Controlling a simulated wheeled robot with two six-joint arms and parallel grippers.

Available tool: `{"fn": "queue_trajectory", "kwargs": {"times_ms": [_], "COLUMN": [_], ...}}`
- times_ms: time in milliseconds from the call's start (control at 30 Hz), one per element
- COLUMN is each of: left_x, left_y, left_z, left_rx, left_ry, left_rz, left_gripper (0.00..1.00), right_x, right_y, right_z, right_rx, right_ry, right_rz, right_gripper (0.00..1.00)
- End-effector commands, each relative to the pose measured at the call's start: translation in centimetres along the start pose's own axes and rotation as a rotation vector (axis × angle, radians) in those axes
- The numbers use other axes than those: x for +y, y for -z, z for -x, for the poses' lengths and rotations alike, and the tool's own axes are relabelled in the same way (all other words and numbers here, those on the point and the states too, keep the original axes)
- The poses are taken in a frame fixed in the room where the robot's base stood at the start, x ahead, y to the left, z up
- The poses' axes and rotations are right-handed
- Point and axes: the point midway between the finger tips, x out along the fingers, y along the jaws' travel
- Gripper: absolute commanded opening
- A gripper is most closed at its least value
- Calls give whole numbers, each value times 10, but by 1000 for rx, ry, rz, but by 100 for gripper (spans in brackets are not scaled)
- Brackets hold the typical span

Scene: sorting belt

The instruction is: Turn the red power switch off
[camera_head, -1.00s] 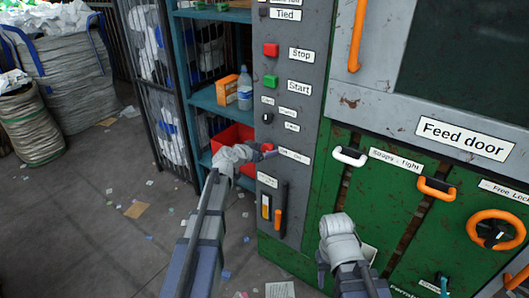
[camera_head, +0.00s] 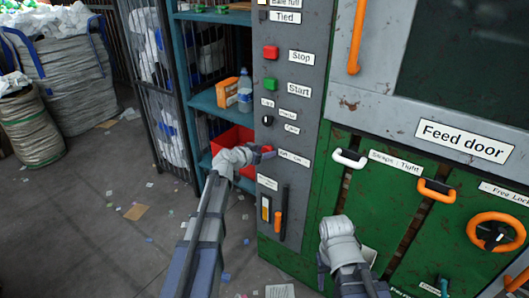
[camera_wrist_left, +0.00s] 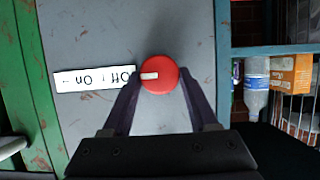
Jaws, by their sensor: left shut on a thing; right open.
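The red power switch (camera_wrist_left: 165,75) is a round red knob with a white pointer mark, on the grey control panel. In the left wrist view, which is upside down, the mark points left toward the white Off/On label (camera_wrist_left: 95,78). My left gripper (camera_wrist_left: 160,88) is shut on the knob, one finger on each side. In the head view, my left gripper (camera_head: 266,153) reaches the panel beside the label (camera_head: 295,158) and mostly hides the knob. My right gripper (camera_head: 338,226) is in front of the green machine, apart from the switch; its fingers are hard to make out.
Above the switch are the red Stop button (camera_head: 270,52) and green Start button (camera_head: 270,82). Below it is an orange-handled lever (camera_head: 279,222). A shelf with a red bin (camera_head: 232,138) and a bottle (camera_head: 245,92) stands left. Handles and an orange wheel (camera_head: 496,231) are right.

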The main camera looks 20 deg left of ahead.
Motion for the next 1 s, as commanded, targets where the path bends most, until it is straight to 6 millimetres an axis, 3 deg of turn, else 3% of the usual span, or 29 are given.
{"fn": "queue_trajectory", "kwargs": {"times_ms": [367, 1000], "left_x": [-3, -9], "left_y": [-2, -7], "left_z": [-1, -3], "left_rx": [1, -1], "left_ry": [-58, -289], "left_rz": [141, 694], "left_gripper": [4, 4], "right_x": [0, -3], "right_y": [0, 2], "right_z": [-3, -30], "right_rx": [0, 0], "right_ry": [0, 0], "right_rz": [0, 0], "right_gripper": [50, 50]}}
